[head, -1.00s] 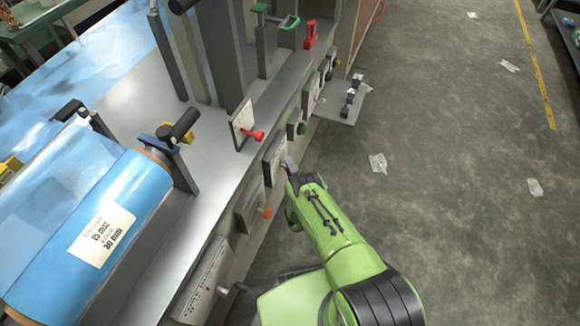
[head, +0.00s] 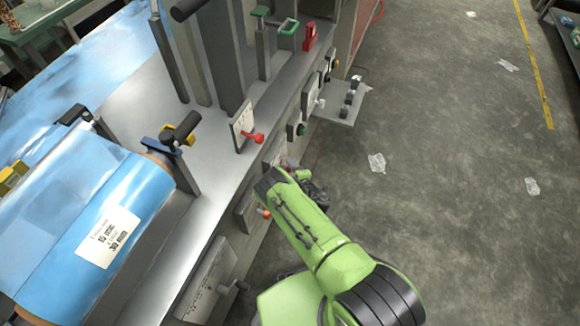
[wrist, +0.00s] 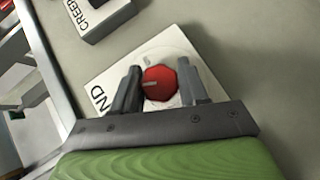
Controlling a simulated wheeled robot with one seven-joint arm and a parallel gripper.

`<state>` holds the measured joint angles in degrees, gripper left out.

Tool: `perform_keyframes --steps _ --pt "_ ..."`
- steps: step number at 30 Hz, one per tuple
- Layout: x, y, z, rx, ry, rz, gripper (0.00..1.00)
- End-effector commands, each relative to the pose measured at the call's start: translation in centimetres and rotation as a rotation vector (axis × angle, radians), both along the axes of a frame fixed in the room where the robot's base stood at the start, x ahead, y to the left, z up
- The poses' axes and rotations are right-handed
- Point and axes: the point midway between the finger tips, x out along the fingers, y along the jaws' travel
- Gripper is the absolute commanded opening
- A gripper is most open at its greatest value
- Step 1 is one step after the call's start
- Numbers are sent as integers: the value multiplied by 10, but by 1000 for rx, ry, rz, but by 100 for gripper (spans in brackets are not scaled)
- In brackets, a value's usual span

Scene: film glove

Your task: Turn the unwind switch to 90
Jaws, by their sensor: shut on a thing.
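The unwind switch is a red round knob (wrist: 159,84) on a white label plate (wrist: 108,92) in the wrist view. Only the letters "ND" of the label show. A pale pointer mark on the knob points toward the left finger. My gripper (wrist: 160,76) has one finger on each side of the knob and is shut on it. In the head view, my green arm (head: 305,225) reaches to the machine's side panel. Its end hides the knob and most of its plate (head: 276,150).
A plate marked "CREEP" (wrist: 97,14) sits close by in the wrist view. In the head view, a red lever (head: 252,138) is above my gripper and an orange-red knob (head: 264,212) below it. A small shelf (head: 340,108) juts out farther along. Floor to the right is mostly clear.

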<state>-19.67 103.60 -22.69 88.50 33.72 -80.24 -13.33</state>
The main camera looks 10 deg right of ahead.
Motion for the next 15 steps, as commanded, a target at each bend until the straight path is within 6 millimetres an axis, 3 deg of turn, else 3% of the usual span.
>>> perform_keyframes --steps 15 --pt "0 -1 6 285 397 1 13"
